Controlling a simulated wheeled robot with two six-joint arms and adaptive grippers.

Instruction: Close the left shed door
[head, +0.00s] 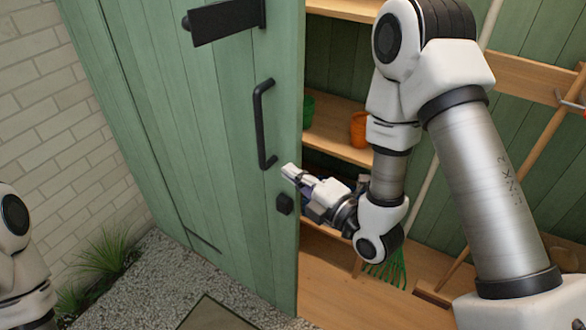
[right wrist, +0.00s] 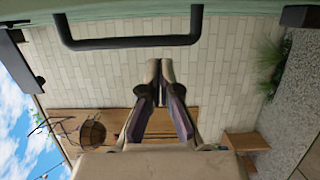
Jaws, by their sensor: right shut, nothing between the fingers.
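The green left shed door (head: 190,130) fills the left half of the head view, with the shed interior open to the right of its edge. It carries a long black handle (head: 260,125) and a small black block (head: 284,204) below it. My right gripper (head: 287,171) is shut and empty, close to the handle's lower end. In the right wrist view the shut fingertips (right wrist: 160,66) lie just below the black handle (right wrist: 130,43), apart from it in the picture. The exact gap is unclear. My left gripper is out of view; only part of its arm shows.
Shelves (head: 340,138) inside hold an orange pot (head: 359,130) and a green pot (head: 307,108). A green rake (head: 388,270) stands below. A pale brick wall (head: 50,110) and gravel (head: 150,275) lie at left. The right wrist view shows a hanging basket (right wrist: 93,132).

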